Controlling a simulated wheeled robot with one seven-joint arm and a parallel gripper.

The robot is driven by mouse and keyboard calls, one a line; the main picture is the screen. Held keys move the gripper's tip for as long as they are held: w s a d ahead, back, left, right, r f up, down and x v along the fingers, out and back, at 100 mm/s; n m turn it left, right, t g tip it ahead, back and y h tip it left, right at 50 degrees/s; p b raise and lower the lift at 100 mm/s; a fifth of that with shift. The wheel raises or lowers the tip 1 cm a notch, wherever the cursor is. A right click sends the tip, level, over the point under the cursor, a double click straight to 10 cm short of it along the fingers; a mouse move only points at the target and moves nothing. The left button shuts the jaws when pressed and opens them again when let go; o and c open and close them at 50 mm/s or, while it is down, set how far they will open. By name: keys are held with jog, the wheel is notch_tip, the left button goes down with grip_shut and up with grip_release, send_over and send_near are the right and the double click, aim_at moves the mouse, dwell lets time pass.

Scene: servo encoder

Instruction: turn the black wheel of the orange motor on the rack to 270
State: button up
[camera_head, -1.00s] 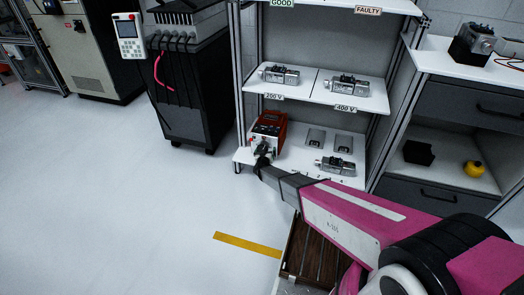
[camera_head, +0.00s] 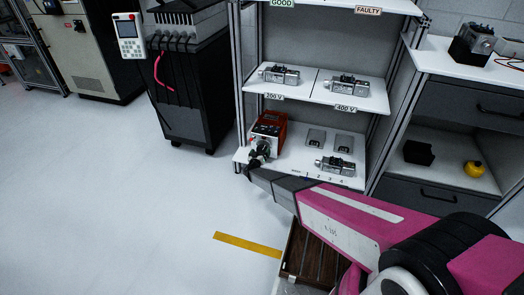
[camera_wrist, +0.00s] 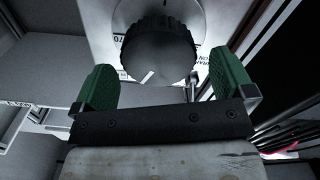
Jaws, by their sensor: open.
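The orange motor (camera_head: 271,124) sits at the left end of the lower rack shelf, its light front face towards my arm. Its black wheel (camera_wrist: 160,45) fills the upper middle of the wrist view, with a ribbed rim and a white mark at its lower left edge. A printed "70" shows on the pale face left of the wheel; any digit before it is hidden. My gripper (camera_wrist: 163,68) is open, with one green finger pad low on each side of the wheel and a gap to it. In the head view my gripper (camera_head: 253,164) is just in front of the motor.
The rack's lower shelf (camera_head: 296,163) also holds a grey motor (camera_head: 335,165) and two flat grey plates. The middle shelf (camera_head: 312,91) above holds two more grey motors. A rack post stands close left of the orange motor. The floor at left is open.

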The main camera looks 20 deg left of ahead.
aim_at(262, 151)
jog(key=shift+w, duration=1.55)
jog(key=c, duration=0.9)
jog(key=shift+m, duration=0.3)
jog(key=m, duration=0.5)
jog(key=shift+d, duration=0.15)
jog(key=m, duration=0.7)
jog(key=shift+d, duration=0.1)
